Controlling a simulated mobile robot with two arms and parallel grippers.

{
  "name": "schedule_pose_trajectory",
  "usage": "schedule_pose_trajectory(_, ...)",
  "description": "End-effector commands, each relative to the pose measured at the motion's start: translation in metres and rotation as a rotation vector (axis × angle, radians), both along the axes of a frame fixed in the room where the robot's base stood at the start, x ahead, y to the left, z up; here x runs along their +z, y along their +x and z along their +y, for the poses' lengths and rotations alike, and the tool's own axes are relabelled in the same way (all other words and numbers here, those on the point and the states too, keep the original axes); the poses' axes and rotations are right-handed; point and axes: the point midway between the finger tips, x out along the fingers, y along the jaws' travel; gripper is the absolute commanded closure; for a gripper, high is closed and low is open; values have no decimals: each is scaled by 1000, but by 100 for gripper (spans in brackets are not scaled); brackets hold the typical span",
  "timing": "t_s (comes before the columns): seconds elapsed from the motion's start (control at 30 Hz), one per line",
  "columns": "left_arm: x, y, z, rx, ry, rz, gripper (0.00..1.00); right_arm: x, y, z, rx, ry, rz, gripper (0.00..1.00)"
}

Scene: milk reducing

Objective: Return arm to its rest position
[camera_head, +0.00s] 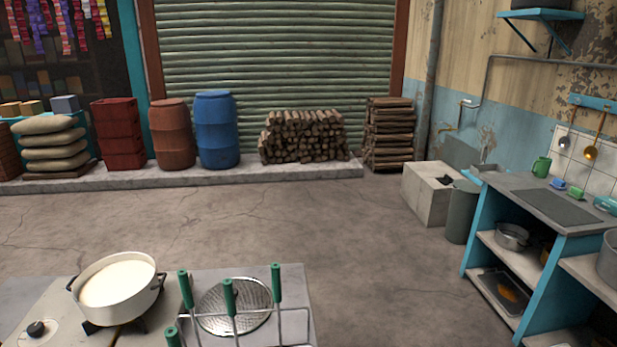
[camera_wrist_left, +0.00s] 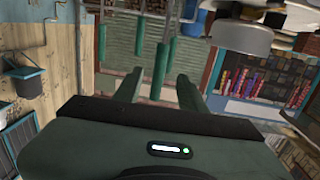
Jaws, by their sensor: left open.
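My left gripper (camera_wrist_left: 157,84) shows in the left wrist view, its two fingers apart. A green handle (camera_wrist_left: 163,62) shows in the picture between the fingers; I see no grip on it, and cannot tell how far it lies from them. Neither arm shows in the head view. There, a pot of white milk (camera_head: 118,285) sits on the stove at the lower left. A wire rack with several upright green-handled rods (camera_head: 229,297) stands beside it. My right gripper is in neither view.
A round perforated metal disc (camera_head: 233,312) lies by the rack. The blue-framed counter (camera_head: 540,200) with cups and pans is at the right. Barrels (camera_head: 217,130) and stacked wood (camera_head: 303,138) line the back. The floor (camera_head: 370,250) between is clear.

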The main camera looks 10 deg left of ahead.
Motion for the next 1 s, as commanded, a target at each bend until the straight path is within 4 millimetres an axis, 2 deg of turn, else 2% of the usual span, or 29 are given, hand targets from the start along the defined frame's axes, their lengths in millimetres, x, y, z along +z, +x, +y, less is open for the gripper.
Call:
schedule_pose_trajectory(0.07, -16, 6, -3, -4, -17, 85, 59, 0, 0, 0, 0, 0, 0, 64)
schedule_pose_trajectory(0.2, -65, 10, -16, -35, -46, 352, 59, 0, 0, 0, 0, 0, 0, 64)
schedule_pose_trajectory(0.3, -98, 0, -30, -74, -51, 557, 59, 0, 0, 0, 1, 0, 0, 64)
schedule_pose_trajectory(0.4, -121, -15, -40, -115, -44, 717, 59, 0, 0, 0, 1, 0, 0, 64)
schedule_pose_trajectory(0.6, -145, -45, -53, -182, -15, 951, 59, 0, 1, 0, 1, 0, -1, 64)
schedule_pose_trajectory(0.9, -163, -89, -62, -270, 44, 1227, 59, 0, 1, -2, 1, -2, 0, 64)
schedule_pose_trajectory(1.0, -193, -82, -63, -267, 39, 1235, 59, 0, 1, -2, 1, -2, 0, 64)
